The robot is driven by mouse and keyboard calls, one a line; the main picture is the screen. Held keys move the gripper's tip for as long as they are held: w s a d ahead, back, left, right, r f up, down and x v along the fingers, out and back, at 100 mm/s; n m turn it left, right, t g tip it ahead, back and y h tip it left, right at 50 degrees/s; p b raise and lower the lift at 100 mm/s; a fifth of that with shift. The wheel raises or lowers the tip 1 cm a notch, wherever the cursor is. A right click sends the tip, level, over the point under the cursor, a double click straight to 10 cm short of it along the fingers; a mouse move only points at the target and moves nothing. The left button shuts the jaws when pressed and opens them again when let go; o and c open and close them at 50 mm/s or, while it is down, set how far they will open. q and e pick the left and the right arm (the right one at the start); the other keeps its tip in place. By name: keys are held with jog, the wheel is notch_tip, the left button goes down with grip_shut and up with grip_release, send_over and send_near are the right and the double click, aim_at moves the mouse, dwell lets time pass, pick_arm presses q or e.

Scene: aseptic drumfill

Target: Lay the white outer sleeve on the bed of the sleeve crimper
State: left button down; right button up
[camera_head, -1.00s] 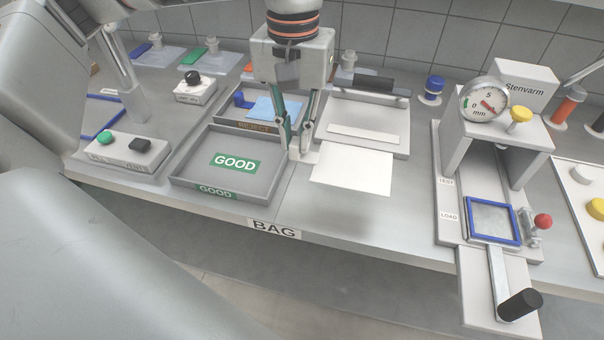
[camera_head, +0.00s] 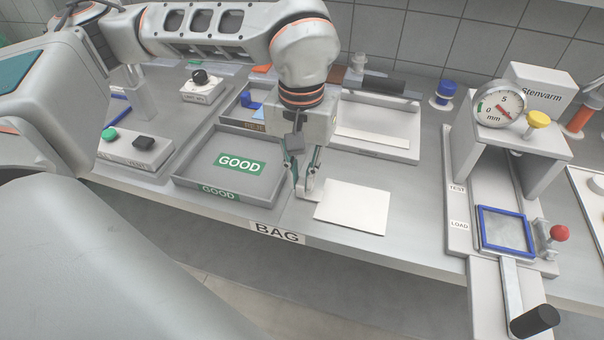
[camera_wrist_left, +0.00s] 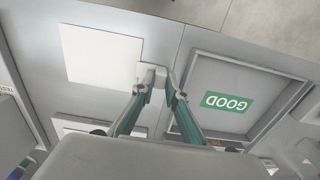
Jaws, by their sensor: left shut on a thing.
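The white outer sleeve (camera_head: 352,207) is a flat white square low over the bench front, right of the GOOD tray. I cannot tell whether it touches the bench. My left gripper (camera_head: 303,190) is shut on a small pale tab at the sleeve's left edge. In the left wrist view the fingertips (camera_wrist_left: 154,78) meet at this tab, with the sleeve (camera_wrist_left: 103,54) beside them. Behind the sleeve stands a grey flat bed (camera_head: 400,146) with a dark bar at its back, probably the sleeve crimper. It holds a pale strip. My right gripper is not in view.
The grey GOOD tray (camera_head: 190,187) is left of the gripper, with the REJECT tray (camera_head: 229,107) behind it. The Stenvarm gauge stand (camera_head: 460,160) with a blue frame (camera_head: 506,250) is at right. Bare bench lies between sleeve and stand.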

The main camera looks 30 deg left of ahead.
pick_arm(q)
jog(key=shift+f, duration=0.1)
jog(key=c, duration=2.4)
grip_release()
jog(key=o, duration=0.4)
